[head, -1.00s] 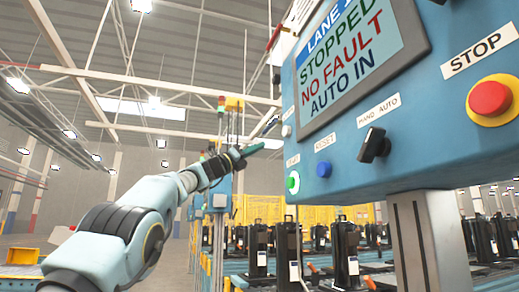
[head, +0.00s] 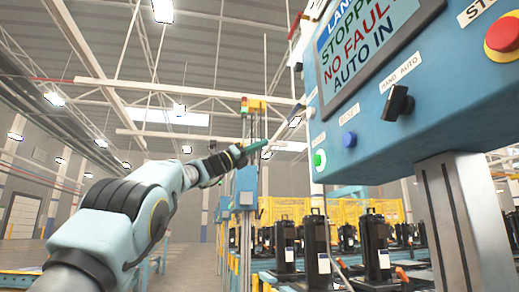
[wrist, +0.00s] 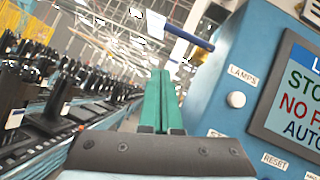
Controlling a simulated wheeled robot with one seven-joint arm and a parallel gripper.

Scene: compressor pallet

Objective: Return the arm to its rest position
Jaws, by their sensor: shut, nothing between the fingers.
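My gripper (head: 257,147) is at the end of my outstretched arm, left of the blue control panel (head: 420,125) and apart from it in the head view. In the wrist view its two green fingers (wrist: 160,85) lie together with nothing between them. The panel's screen (head: 375,45) reads "STOPPED", "NO FAULT" and "AUTO IN". Below it are a green button (head: 319,160), a blue reset button (head: 349,139), a black hand/auto switch (head: 397,103) and a red stop button (head: 502,33). In the wrist view the panel (wrist: 225,85) is close on the right, with a white lamps button (wrist: 236,99).
A grey post (head: 450,225) stands under the panel. Rows of black compressors (head: 315,250) stand behind, with a yellow fence (head: 295,210) beyond. A signal tower (head: 253,105) rises behind my gripper. Open floor (head: 195,262) shows beyond my arm.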

